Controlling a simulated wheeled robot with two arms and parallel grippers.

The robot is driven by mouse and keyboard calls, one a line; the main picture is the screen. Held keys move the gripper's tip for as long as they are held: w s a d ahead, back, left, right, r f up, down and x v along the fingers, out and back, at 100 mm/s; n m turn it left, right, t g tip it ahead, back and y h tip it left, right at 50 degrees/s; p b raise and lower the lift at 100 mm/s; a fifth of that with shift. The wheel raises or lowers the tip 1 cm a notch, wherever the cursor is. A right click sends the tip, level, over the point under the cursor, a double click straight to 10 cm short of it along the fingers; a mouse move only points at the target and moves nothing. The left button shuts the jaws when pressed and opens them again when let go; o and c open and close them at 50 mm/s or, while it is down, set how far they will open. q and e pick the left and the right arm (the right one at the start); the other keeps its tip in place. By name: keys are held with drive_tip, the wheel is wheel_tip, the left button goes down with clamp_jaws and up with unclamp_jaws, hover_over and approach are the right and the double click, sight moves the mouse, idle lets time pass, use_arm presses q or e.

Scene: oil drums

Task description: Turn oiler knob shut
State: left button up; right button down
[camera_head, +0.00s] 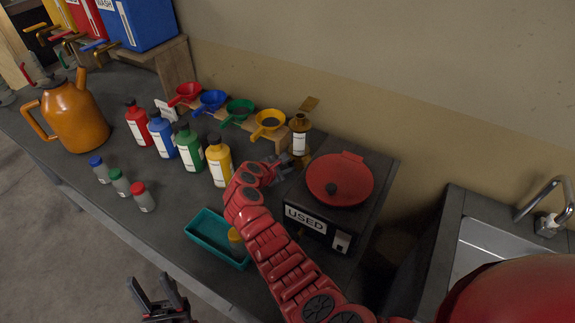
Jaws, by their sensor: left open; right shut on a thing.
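An amber bottle-like thing with a white label and a yellowish top, which looks like the oiler (299,138), stands between the yellow funnel and the USED box. No separate knob on it can be made out. My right gripper (277,174) reaches in at the end of the red arm, low beside the oiler's foot. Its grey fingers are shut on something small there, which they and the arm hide. My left gripper (155,298) is open and empty at the bottom, off the counter's front edge.
The black USED box (315,222) with a red lid (339,179) stands just right of the oiler. Several bottles, funnels and an orange oil can (75,117) fill the left. A teal tray (212,238) lies at the front; a sink (492,248) is at right.

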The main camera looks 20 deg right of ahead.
drive_tip(key=c, duration=0.7)
unclamp_jaws()
drive_tip(key=shift+b+v, duration=1.9)
drive_tip(key=shift+v, duration=6.85)
